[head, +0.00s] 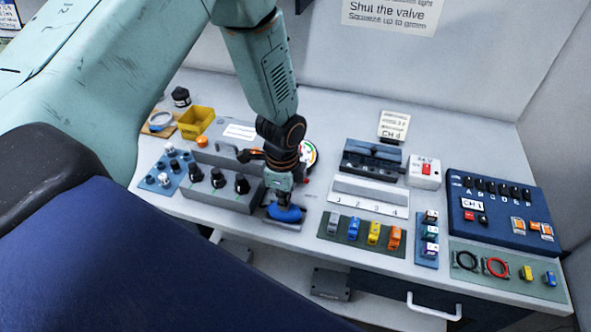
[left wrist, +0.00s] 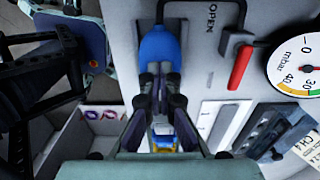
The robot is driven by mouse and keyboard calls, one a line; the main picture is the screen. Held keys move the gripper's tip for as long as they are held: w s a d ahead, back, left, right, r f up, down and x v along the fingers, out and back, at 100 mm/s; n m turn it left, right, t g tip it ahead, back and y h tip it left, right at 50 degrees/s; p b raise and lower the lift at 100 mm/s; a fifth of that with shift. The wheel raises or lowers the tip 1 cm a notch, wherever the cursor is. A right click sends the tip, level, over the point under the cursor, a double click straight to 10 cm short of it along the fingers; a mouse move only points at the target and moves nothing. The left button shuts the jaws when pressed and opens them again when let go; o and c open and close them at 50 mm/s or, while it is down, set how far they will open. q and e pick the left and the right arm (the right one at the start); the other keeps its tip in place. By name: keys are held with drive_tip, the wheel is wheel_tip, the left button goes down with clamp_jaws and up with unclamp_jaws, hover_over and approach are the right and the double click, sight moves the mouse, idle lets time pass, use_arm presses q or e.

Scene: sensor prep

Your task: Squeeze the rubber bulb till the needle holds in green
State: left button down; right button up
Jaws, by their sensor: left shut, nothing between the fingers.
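The blue rubber bulb (head: 285,214) lies on a small plate near the front of the bench. It also shows in the left wrist view (left wrist: 160,45). My left gripper (head: 283,201) is over the bulb, and in the left wrist view its fingertips (left wrist: 160,82) are shut with nothing between them at one end of the bulb. I cannot tell whether they touch it. In the head view the gauge (head: 311,154) is half hidden behind my arm.
A valve with a red handle (left wrist: 240,67) sits beside the bulb, near an OPEN label. A grey block with black knobs (head: 217,185) stands left of the bulb. A green mat (head: 345,235) with several coloured parts lies to the right. A yellow bin (head: 196,122) stands at the back left.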

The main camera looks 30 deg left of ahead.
use_arm(q)
drive_tip(key=shift+r+p, duration=2.95)
drive_tip(key=shift+r, duration=0.45)
wheel_tip(320, 180, up, 2)
drive_tip(key=n, duration=0.4)
drive_tip(key=n+p, duration=0.1)
drive_tip(key=n, duration=0.7)
drive_tip(key=shift+r, duration=0.25)
wheel_tip(320, 180, down, 6)
drive_tip(key=b, duration=0.4)
drive_tip(key=shift+r+b, duration=0.15)
drive_tip(key=shift+b, duration=0.2)
drive_tip(key=shift+f, duration=0.45)
